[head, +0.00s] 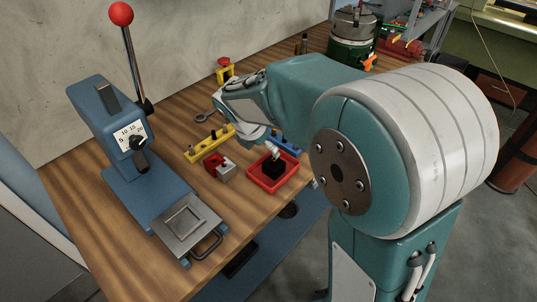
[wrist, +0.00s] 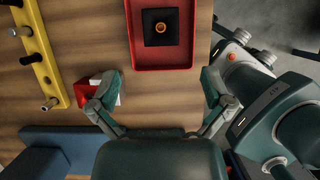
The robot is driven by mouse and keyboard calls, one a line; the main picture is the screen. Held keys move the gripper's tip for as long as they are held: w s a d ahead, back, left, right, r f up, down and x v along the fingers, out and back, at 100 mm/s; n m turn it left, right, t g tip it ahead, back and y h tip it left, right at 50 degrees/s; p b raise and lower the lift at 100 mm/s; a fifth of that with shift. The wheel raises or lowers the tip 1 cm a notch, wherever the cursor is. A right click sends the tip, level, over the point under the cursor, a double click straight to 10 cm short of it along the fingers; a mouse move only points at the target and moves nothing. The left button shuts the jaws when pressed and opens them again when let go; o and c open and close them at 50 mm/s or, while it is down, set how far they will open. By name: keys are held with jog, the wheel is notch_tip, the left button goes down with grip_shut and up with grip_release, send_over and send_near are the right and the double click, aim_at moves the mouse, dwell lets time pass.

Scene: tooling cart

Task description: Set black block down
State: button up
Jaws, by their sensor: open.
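The black block (wrist: 150,35) lies inside the red tray (wrist: 160,62), with a brass-coloured ring in its top. In the head view the block (head: 272,171) sits in the tray (head: 264,184) on the wooden bench, partly covered from above by my gripper. My gripper (wrist: 161,88) is open and empty. Its two fingers are spread wide apart, and the block lies beyond the fingertips in the wrist view, touching neither. In the head view my gripper (head: 272,152) is close above the tray, and its fingers are mostly hidden.
A yellow peg rack (head: 210,143) and a small red and grey vise (head: 221,169) stand left of the tray. A blue rack (head: 288,146) is behind it, partly hidden. A blue lever press (head: 120,150) fills the left bench. The bench's front edge is close to the tray.

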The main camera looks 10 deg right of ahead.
jog(key=s+d+r+m+t+y, duration=0.1)
jog(key=s+r+m, duration=0.3)
jog(key=s+m, duration=0.7)
jog(key=s+d+r+m+t+y, duration=0.2)
jog(key=s+r+m, duration=0.2)
jog(key=s+m, duration=0.7)
jog(key=shift+r+m+y, duration=0.35)
jog(key=shift+m+y, duration=0.05)
jog(key=shift+m, duration=1)
